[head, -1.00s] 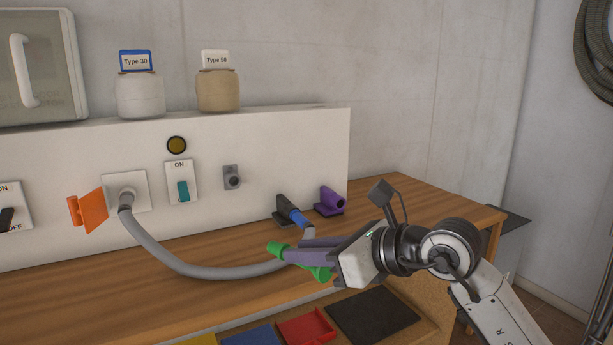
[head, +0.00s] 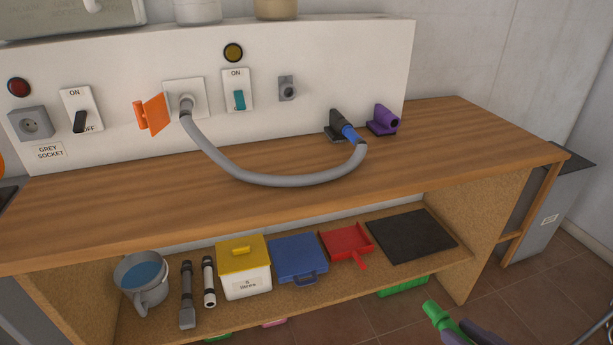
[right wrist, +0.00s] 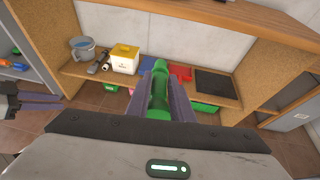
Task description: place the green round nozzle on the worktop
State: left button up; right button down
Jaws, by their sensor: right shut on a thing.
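The green round nozzle (head: 437,314) shows at the bottom right of the head view, in front of and below the worktop (head: 290,208). My right gripper (head: 463,331) is shut on it, and its purple fingers are partly cut off by the frame edge. In the right wrist view the nozzle (right wrist: 158,90) is clasped between the two fingers of the right gripper (right wrist: 162,100), pointing towards the shelf. My left gripper (right wrist: 40,102) shows at the left edge of the right wrist view, away from the nozzle; its opening is unclear.
The front of the worktop is clear. A grey hose (head: 270,180) arches over its back to a blue-ended connector in a black holder (head: 338,123), beside a purple holder (head: 384,119). The shelf below holds a bucket (head: 146,282), yellow-lidded box (head: 243,265), blue case (head: 298,258) and red dustpan (head: 346,243).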

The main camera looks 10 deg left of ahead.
aim_at(107, 216)
jog(key=z, duration=2.5)
jog(key=k, duration=2.1)
jog(key=u, duration=1.4)
